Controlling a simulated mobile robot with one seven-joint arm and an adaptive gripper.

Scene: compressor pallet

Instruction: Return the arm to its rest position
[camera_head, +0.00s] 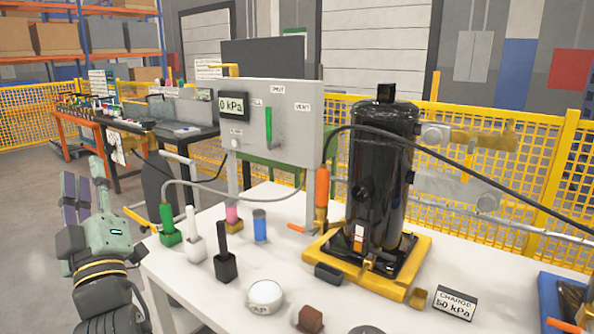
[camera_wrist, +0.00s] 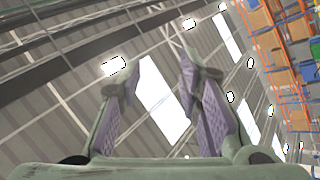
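My gripper (camera_head: 84,190) is at the left in the head view, beside the left end of the white table and pointing up. In the wrist view my gripper (camera_wrist: 158,85) has its two purple-padded fingers apart, with nothing between them. Behind the fingers that view shows only the ceiling and some shelving. My gripper is clear of everything on the table.
The white table (camera_head: 190,275) carries a black compressor (camera_head: 378,175) on a yellow base, a grey gauge panel (camera_head: 293,110) reading 0 kPa, and a sign (camera_head: 455,303) reading 50 kPa. Hoses cross above.

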